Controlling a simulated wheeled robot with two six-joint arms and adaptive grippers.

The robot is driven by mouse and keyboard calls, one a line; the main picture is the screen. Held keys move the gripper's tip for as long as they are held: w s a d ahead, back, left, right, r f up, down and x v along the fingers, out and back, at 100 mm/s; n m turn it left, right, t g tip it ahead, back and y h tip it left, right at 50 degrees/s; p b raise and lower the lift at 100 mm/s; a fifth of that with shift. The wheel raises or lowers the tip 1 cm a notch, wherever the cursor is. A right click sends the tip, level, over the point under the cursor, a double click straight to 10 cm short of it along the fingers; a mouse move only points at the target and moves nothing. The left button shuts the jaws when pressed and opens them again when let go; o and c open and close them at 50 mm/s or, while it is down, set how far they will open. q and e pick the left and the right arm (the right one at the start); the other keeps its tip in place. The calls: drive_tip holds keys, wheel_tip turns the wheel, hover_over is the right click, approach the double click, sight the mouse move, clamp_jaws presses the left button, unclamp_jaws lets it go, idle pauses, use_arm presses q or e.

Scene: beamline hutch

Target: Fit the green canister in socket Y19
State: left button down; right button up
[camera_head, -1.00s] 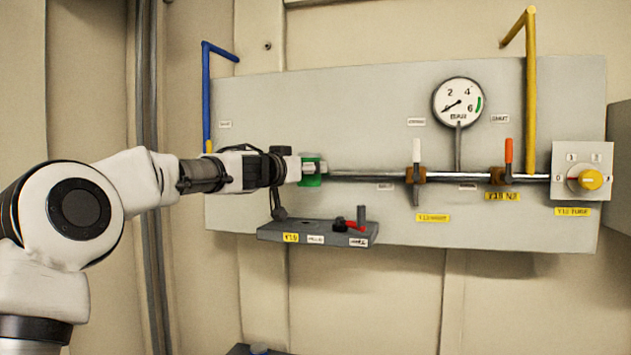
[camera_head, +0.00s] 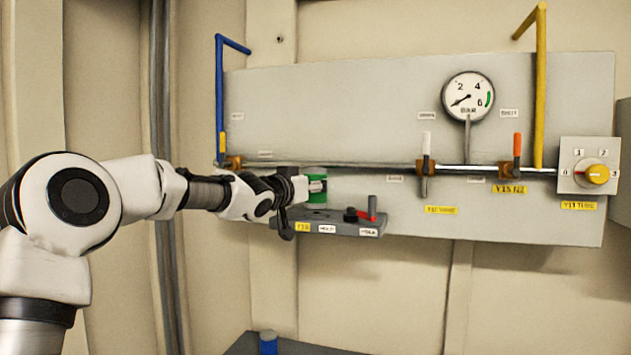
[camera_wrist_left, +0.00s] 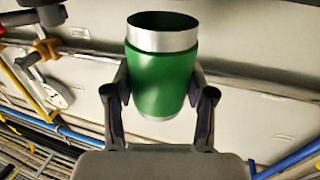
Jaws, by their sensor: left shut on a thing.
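My left gripper (camera_head: 308,190) is shut on the green canister (camera_head: 317,199), which has a silver band at one end. In the left wrist view the canister (camera_wrist_left: 163,75) sits upright in the picture between the two fingers of the left gripper (camera_wrist_left: 160,95). In the head view the canister is just above the left part of the grey shelf (camera_head: 345,225), near a yellow label (camera_head: 303,227) that seems to read Y19. Whether it touches the shelf I cannot tell. The socket itself is hidden behind the gripper and canister. My right gripper is not in view.
Behind are the grey panel (camera_head: 340,110), a horizontal pipe, a gauge (camera_head: 468,97), valve handles and a yellow selector knob (camera_head: 596,174). A blue-topped object (camera_head: 268,342) shows low down.

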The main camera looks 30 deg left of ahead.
use_arm(q)
drive_tip(key=shift+w+f, duration=0.25)
drive_tip(key=shift+w, duration=0.3)
drive_tip(key=shift+s, duration=0.4)
drive_tip(key=shift+w+f+b, duration=0.25)
drive_tip(key=shift+f+b, duration=0.1)
drive_tip(key=shift+b, duration=0.05)
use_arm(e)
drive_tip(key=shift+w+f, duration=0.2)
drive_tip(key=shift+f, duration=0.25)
use_arm(q)
drive_tip(key=shift+s, duration=0.1)
drive_tip(key=shift+f, duration=0.25)
drive_tip(key=shift+c, duration=1.5)
unclamp_jaws()
